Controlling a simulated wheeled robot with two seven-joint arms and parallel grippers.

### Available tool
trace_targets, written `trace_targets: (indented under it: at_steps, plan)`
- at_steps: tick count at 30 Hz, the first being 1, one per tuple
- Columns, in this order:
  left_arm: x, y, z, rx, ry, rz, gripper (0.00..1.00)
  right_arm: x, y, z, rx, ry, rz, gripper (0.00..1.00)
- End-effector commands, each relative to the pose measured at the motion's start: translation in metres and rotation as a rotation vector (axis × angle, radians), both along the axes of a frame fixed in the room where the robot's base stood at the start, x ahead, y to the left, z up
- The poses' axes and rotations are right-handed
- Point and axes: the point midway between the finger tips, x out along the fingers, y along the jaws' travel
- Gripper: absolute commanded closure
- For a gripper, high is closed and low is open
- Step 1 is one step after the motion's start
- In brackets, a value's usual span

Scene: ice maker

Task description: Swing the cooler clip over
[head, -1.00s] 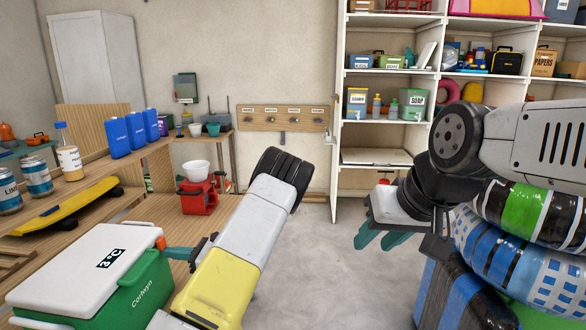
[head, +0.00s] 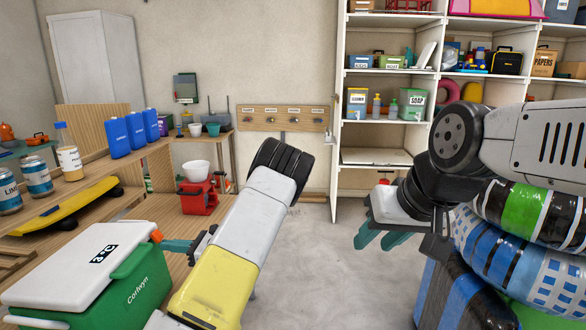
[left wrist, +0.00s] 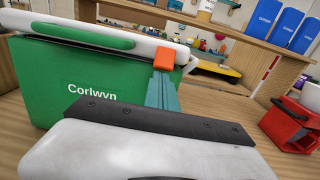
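The cooler (head: 138,290) has a green body and a white lid (head: 75,265) and sits at the lower left. The left wrist view shows its front (left wrist: 75,85) and lid. An orange clip (head: 156,236) is at the lid's right end; it also shows in the left wrist view (left wrist: 164,57). My left gripper (head: 170,244) reaches it from the right. Its teal fingers (left wrist: 163,92) are close together, with their tips at the clip and seemingly touching it; the clip does not show between them. My right gripper (head: 378,240) is open and empty, away from the cooler.
A yellow object (head: 70,206) lies on the shelf behind the cooler, with bottles and blue containers (head: 118,137) above. A red box (head: 198,197) stands beyond my left arm. Rolled bundles (head: 530,245) are below my right arm. The middle floor is clear.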

Motion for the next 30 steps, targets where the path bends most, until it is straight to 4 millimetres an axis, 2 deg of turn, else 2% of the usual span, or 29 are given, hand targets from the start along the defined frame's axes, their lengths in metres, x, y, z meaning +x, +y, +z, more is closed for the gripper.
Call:
trace_targets:
  at_steps: [30]
  plan:
    - [-0.001, -0.009, 0.022, -0.001, 0.0, 0.001, 1.0, 0.0, 0.0, 0.0, 0.0, 0.0, 0.0, 0.64]
